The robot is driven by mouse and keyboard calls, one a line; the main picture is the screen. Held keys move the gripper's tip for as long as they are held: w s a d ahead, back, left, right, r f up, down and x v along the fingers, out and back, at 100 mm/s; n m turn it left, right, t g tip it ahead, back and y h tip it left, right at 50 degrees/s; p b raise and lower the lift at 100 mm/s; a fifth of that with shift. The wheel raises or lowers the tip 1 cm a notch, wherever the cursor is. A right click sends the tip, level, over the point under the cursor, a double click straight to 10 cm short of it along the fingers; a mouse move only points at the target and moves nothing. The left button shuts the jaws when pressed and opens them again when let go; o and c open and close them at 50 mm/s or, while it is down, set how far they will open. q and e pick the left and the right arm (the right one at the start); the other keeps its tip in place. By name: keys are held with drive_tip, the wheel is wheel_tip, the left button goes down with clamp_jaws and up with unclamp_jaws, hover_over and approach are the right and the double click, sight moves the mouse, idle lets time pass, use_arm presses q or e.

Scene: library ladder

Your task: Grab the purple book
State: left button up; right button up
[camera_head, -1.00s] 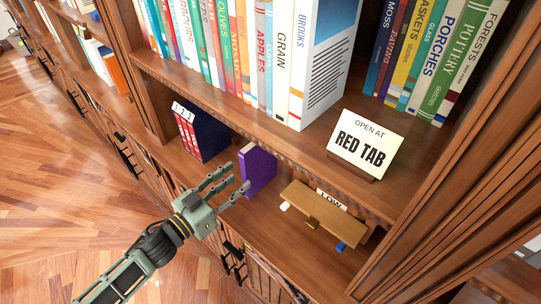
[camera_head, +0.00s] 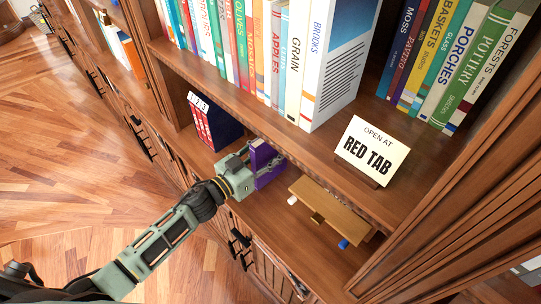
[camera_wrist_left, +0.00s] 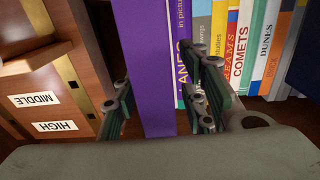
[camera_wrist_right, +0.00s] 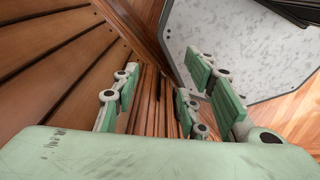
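The purple book (camera_head: 264,153) stands upright on the lower shelf in the head view. It also fills the middle of the left wrist view (camera_wrist_left: 148,60) as a tall purple panel. My left gripper (camera_head: 259,163) is at the book, with its fingers on either side of it and partly hiding it. In the left wrist view the fingers look spread around the book; firm contact on both sides cannot be seen. My right gripper (camera_wrist_right: 168,98) shows only in its wrist view, open and empty, away from the book.
A dark blue binder box (camera_head: 215,123) with red books stands left of the purple book. A wooden plank with colored tabs (camera_head: 328,209) lies to its right. The upper shelf edge (camera_head: 260,105) overhangs, with a RED TAB sign (camera_head: 371,150) and upright books.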

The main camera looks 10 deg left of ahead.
use_arm(q)
clamp_jaws()
drive_tip(key=shift+r, duration=0.15)
idle(0.4)
